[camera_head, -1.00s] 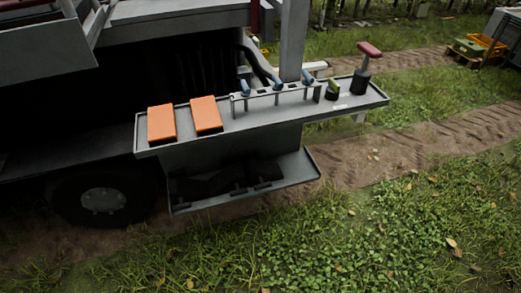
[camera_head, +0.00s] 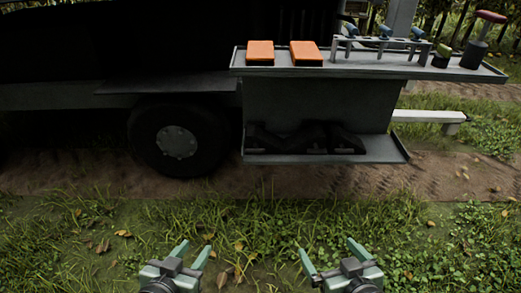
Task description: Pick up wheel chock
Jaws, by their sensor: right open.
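Dark, wedge-like shapes that look like wheel chocks (camera_head: 300,140) lie on the low shelf (camera_head: 395,150) of the vehicle. They are black against shadow, so where one ends and another begins is hard to tell. My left gripper (camera_head: 196,246) is at the bottom of the view, over the grass, with its fingers apart and nothing between them. My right gripper (camera_head: 327,248) is to its right, below the shelf in the picture, open and empty. Both grippers are well apart from the chocks.
The upper tray (camera_head: 380,66) overhangs the low shelf and bears two orange blocks (camera_head: 260,52), a rack of blue-handled tools (camera_head: 384,44) and a red-handled tool (camera_head: 476,50). A vehicle wheel (camera_head: 178,142) stands left of the shelf. Open grass (camera_head: 265,225) lies in front.

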